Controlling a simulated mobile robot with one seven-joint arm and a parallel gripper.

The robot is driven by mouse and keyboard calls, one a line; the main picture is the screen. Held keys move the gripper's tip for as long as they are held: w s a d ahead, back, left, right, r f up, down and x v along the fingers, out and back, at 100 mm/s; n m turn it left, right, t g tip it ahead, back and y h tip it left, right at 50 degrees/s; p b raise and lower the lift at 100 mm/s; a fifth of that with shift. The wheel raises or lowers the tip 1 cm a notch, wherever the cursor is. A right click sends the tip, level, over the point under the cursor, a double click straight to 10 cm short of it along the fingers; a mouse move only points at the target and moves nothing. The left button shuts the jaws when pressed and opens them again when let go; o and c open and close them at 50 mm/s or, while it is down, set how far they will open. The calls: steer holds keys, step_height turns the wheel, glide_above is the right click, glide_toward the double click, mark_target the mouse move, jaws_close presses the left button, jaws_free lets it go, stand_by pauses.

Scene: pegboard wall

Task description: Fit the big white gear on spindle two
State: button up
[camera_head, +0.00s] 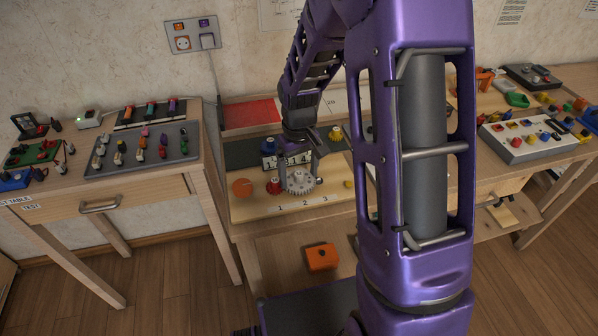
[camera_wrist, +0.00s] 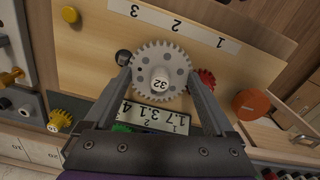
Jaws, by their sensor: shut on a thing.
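The big white gear (camera_head: 300,187), with a hub marked 32, shows face-on in the wrist view (camera_wrist: 160,58). My gripper (camera_wrist: 160,82) has its two fingers at opposite sides of the gear's rim and is shut on it. In the head view my gripper (camera_head: 299,176) points down at the board (camera_head: 250,207), behind the number 2. Spindle two is hidden by the gear. I cannot tell whether the gear is around the spindle or just above it. A small red gear (camera_wrist: 207,78) is close beside it, on the side of number 1.
A dark round part (camera_wrist: 123,57) is close to the gear on the number 3 side. An orange disc (camera_head: 241,187), a yellow knob (camera_wrist: 70,14) and a number plate (camera_wrist: 156,118) are on the board. A table of small parts (camera_head: 150,150) stands left.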

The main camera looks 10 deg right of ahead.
mark_target(299, 174)
steer(key=shift+s+f, duration=0.25)
steer(key=shift+f, duration=0.2)
steer(key=o, duration=1)
steer(key=shift+r, duration=0.1)
steer(key=shift+w+r+p, duration=0.2)
steer(key=shift+r+p, duration=2.5)
steer(key=shift+r, duration=0.9)
